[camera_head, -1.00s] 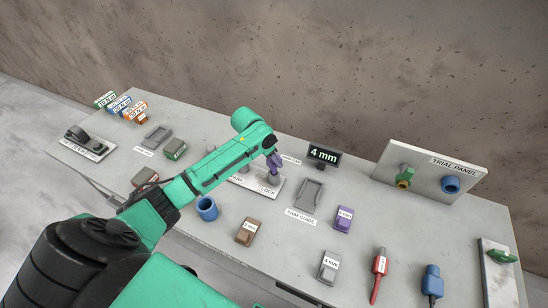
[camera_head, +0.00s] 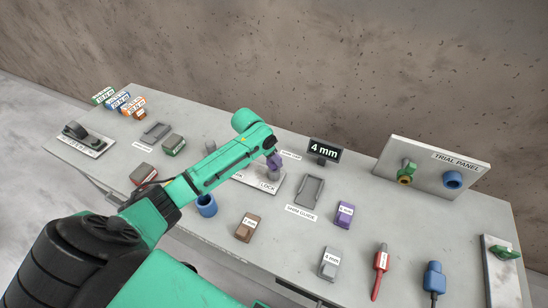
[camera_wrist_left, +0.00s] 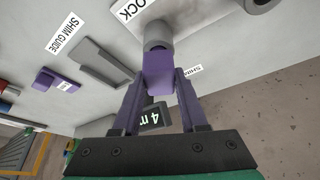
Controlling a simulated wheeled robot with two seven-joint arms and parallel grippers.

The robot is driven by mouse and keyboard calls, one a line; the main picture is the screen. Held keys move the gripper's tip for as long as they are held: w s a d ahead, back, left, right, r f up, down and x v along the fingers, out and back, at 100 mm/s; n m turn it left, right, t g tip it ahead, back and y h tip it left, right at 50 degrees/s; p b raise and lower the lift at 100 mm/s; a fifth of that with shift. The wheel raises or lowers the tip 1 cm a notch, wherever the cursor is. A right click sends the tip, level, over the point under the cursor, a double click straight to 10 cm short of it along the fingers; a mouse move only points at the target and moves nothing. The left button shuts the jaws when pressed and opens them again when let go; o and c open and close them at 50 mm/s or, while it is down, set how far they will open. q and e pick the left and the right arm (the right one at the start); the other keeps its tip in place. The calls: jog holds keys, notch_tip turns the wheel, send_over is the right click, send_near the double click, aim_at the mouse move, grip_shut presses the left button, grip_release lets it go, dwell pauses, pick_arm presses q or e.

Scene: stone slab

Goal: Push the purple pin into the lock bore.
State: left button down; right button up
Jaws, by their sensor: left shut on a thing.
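My left gripper (camera_wrist_left: 158,82) is shut on the purple pin (camera_wrist_left: 158,68), with a finger on each side of it. In the head view the pin (camera_head: 273,159) shows just beneath the gripper (camera_head: 272,154), above the grey upright lock cylinder (camera_head: 274,174). In the wrist view this cylinder (camera_wrist_left: 159,31) lies in line with the pin, and its dark bore shows at the pin's far end. The pin's end is at the bore mouth; how far inside is hidden. The lock plate (camera_head: 249,182) is partly covered by my arm. My right gripper is not in view.
The shim guide (camera_head: 309,191) lies right of the lock, with a purple 4 mm block (camera_head: 344,214) beyond it. A display reading 4 mm (camera_head: 324,151) stands behind. A blue ring (camera_head: 206,205) stands near my left arm. The trial panel (camera_head: 430,166) is at right.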

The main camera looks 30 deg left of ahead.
pick_arm(q)
jog(key=shift+f+b, duration=0.5)
jog(key=shift+f, duration=0.4)
jog(key=shift+c, duration=1.8)
grip_release()
jog(key=b+v, duration=0.2)
jog(key=v, duration=1.2)
jog(key=shift+s+r, duration=0.15)
jog(key=shift+r, duration=0.1)
jog(key=shift+a, duration=0.1)
